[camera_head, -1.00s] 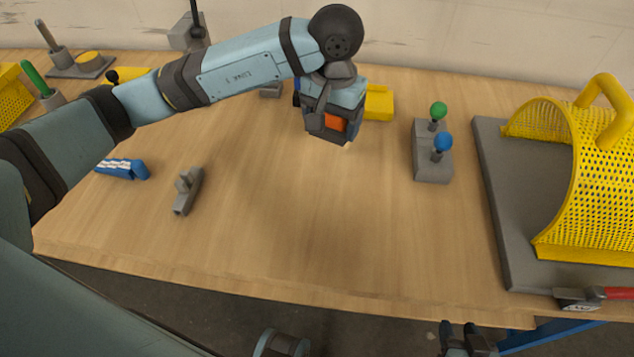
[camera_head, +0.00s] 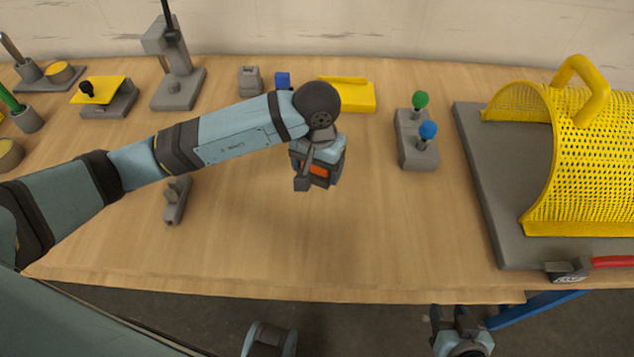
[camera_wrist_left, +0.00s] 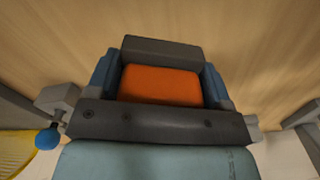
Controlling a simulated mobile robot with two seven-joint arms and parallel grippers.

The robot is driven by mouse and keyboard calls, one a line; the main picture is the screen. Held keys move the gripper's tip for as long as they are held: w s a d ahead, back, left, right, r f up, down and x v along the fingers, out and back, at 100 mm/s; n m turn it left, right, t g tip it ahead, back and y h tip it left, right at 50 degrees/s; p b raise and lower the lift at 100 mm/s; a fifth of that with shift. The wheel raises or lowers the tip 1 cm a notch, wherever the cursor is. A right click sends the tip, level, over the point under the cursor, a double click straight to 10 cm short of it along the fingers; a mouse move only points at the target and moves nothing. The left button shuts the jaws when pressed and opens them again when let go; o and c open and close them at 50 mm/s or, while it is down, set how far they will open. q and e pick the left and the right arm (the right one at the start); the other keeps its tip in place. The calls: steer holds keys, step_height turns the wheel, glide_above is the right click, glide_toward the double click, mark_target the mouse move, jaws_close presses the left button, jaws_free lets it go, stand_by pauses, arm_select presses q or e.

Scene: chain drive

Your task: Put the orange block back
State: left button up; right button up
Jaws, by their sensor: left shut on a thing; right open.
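My left gripper (camera_head: 317,175) is shut on the orange block (camera_head: 319,169) and holds it over the middle of the table. In the left wrist view the orange block (camera_wrist_left: 160,84) sits between the jaws, partly hidden by the dark gripper parts. How high it is above the table is hard to tell. My right gripper (camera_head: 461,335) is open and empty at the bottom of the head view, off the table's front edge.
A grey base with green and blue knobs (camera_head: 415,140) stands to the right. Further right is a yellow mesh guard (camera_head: 590,150) on a grey plate. A grey part (camera_head: 177,200) lies left of the gripper, and a grey press (camera_head: 178,88) stands behind. The front middle table is clear.

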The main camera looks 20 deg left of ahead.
mark_target(317, 192)
arm_select(q)
steer(key=shift+f, duration=2.85)
steer(key=shift+f+b, duration=0.15)
steer(key=shift+b, duration=0.15)
steer(key=o, duration=0.9)
step_height(317, 192, up, 12)
steer(key=shift+r+p, duration=0.15)
steer(key=shift+p, duration=0.25)
steer(key=shift+s, duration=0.1)
